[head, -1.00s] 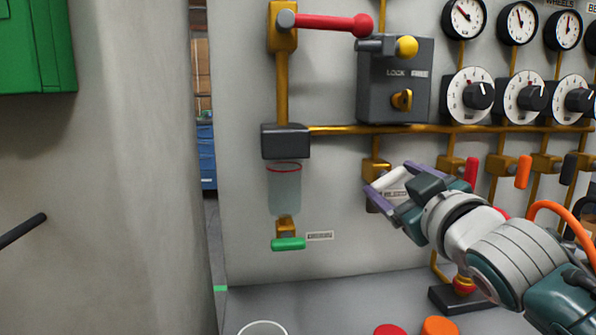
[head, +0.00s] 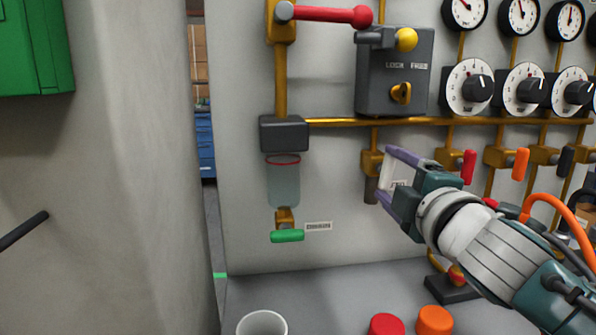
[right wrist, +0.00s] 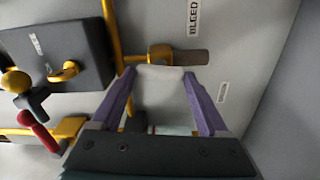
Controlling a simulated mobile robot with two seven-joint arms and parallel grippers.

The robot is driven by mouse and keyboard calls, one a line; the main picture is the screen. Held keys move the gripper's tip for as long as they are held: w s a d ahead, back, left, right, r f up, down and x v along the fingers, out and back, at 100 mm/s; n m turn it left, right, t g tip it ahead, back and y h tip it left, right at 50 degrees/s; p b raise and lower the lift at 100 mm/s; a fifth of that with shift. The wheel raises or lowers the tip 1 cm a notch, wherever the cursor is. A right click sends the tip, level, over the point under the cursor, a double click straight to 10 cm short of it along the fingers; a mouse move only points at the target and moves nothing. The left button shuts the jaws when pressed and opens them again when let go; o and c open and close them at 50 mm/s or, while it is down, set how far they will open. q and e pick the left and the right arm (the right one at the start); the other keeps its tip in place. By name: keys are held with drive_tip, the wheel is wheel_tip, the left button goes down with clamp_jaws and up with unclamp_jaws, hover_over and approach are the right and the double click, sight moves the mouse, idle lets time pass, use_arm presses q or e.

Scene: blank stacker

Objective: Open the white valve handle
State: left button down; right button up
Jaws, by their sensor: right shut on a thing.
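The white valve handle (head: 387,172) sits at a brass valve body (head: 372,162) on the grey wall panel, below the horizontal brass pipe. My right gripper (head: 385,173) has its purple fingers on either end of the handle and is shut on it. In the head view the handle stands close to upright. In the right wrist view the white handle (right wrist: 160,73) spans between the two fingertips, beside the brass valve body and its dark spout (right wrist: 190,57). My left gripper is not in view.
A red valve handle (head: 469,167) and an orange one (head: 521,163) stand close to the right of my gripper. A grey lock box (head: 380,95) is above. A green handle (head: 287,236) is lower left. A white cup (head: 262,325) and red and orange lids (head: 387,325) lie below.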

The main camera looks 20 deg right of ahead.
drive_tip(key=shift+n, duration=0.8)
drive_tip(key=shift+f, duration=0.1)
drive_tip(key=o, duration=1.2)
drive_tip(key=shift+o, duration=0.2)
drive_tip(key=v, duration=1)
